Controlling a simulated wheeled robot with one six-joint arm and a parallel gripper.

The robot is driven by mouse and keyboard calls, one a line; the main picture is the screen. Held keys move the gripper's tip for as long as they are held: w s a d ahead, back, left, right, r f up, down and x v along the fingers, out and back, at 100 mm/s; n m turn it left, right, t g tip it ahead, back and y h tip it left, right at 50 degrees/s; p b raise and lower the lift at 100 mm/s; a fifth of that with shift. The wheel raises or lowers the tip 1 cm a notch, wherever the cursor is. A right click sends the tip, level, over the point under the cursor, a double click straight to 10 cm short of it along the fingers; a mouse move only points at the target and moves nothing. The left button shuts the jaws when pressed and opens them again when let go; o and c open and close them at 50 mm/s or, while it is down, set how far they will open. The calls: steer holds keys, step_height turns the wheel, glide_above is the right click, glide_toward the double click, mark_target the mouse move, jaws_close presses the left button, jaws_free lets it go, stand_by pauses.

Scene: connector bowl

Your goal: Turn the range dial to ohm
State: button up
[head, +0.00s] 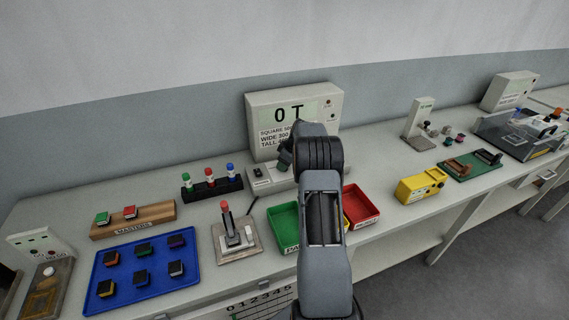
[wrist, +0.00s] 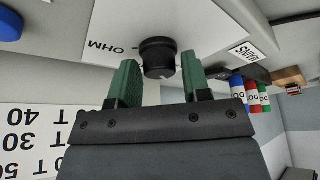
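The range dial (wrist: 157,57) is a round black knob on a pale panel in the wrist view. A small light mark shows on its lower edge. The upside-down word OHM (wrist: 104,46) is printed to its left, with a short line beside it. My gripper (wrist: 159,62) is open, with one green finger on each side of the knob. A gap shows on both sides, so the fingers do not appear closed on it. In the head view my gripper (head: 286,156) is over a small pale device (head: 262,180), mostly behind my arm. The dial is hidden there.
A large display box (head: 262,103) stands behind my gripper. A rack of coloured markers (head: 212,188) and a joystick (head: 233,240) are to the left. A green tray (head: 284,226) and a red tray (head: 361,203) flank my arm. A blue tray (head: 122,255) lies further left.

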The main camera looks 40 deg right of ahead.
steer(key=c, duration=0.6)
